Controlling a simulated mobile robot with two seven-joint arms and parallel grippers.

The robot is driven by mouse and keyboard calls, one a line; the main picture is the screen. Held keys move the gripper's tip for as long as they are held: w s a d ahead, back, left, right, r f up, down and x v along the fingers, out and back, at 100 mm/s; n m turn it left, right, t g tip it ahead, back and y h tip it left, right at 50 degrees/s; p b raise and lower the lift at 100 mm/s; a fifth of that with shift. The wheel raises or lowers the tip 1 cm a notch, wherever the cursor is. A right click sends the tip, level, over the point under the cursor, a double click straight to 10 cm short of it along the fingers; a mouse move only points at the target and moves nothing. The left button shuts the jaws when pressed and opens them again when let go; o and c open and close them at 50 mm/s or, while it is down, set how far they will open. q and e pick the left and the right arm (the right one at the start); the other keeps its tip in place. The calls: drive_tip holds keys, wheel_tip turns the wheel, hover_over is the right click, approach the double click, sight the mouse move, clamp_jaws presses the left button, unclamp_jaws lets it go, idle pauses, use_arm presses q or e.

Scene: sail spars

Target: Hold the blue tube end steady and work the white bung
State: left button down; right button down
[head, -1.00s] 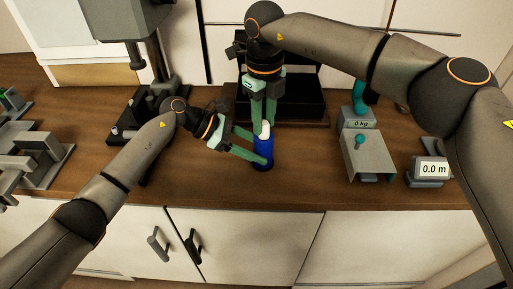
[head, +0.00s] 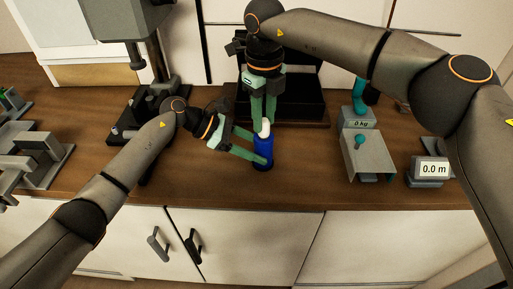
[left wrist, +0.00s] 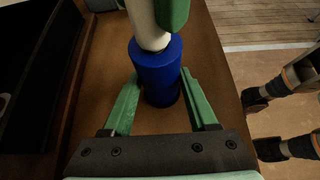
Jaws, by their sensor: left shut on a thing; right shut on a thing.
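The blue tube end (head: 264,154) stands upright on the brown bench near its front edge. My left gripper (head: 259,148) reaches in from the left and is shut on it. The left wrist view shows the blue tube (left wrist: 160,70) between the two green fingers. The white bung (head: 265,129) is at the top of the tube. My right gripper (head: 264,117) points down from above and is shut on the bung. The bung (left wrist: 149,25) also shows in the left wrist view, beside a green right finger. How deep the bung sits is hidden.
A black open box (head: 300,103) stands behind the tube. A grey scale unit (head: 367,155) and a display reading 0.0 m (head: 431,170) are to the right. A grey machine (head: 137,25) and grey fixtures (head: 40,155) are at the left.

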use_arm(q)
drive_tip(key=shift+s+a+f, duration=0.1)
drive_tip(key=shift+s+f, duration=0.05)
drive_tip(key=shift+f, duration=0.3)
use_arm(e)
drive_tip(key=shift+r, duration=2.45)
drive_tip(key=d+r, duration=0.6)
use_arm(q)
drive_tip(key=c, duration=0.5)
unclamp_jaws()
drive_tip(key=shift+c, duration=0.2)
drive_tip(key=o, duration=0.4)
drive_tip(key=shift+r, duration=0.2)
drive_tip(key=shift+o, duration=0.2)
drive_tip(key=shift+r, duration=0.1)
drive_tip(key=shift+w, duration=0.2)
